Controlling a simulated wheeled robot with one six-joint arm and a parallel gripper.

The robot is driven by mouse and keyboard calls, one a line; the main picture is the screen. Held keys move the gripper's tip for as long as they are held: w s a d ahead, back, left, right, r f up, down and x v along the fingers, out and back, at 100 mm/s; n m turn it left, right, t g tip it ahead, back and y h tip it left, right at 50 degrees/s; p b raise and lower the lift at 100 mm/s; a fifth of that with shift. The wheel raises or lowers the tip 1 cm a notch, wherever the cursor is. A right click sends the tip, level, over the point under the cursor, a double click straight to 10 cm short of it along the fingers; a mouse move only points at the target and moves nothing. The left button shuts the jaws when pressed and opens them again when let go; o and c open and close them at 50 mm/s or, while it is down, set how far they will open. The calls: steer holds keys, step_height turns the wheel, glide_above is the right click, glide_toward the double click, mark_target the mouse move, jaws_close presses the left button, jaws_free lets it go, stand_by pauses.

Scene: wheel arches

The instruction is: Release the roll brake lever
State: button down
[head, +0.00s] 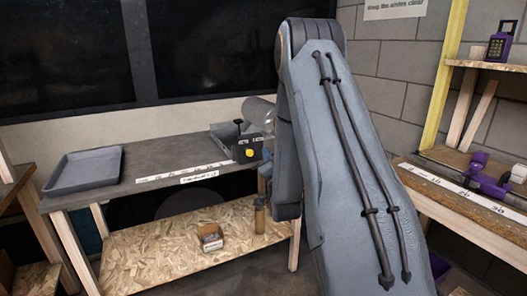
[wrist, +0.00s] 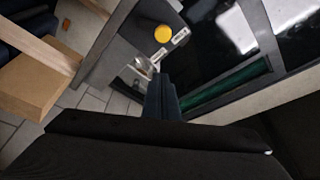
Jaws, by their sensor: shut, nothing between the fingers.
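A dark box with small white labels and a yellow knob (head: 249,152) stands at the right end of the grey bench in the head view. A black-topped lever (head: 238,124) stands up at its left side, and I take it for the roll brake lever. In the wrist view the yellow knob (wrist: 163,33) and the dark box face (wrist: 135,32) lie beyond my fingers. I cannot make out the lever clearly there. My gripper (wrist: 160,77) is shut and empty, pointing toward the box, apart from the knob. In the head view my arm hides most of the gripper.
A grey tray (head: 85,170) sits at the bench's left end. A small box (head: 210,237) and a brown bottle (head: 260,215) stand on the lower shelf. A wooden bench (head: 450,205) with purple tools is at right. The bench middle is clear.

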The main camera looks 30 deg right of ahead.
steer(key=shift+v, duration=1.6)
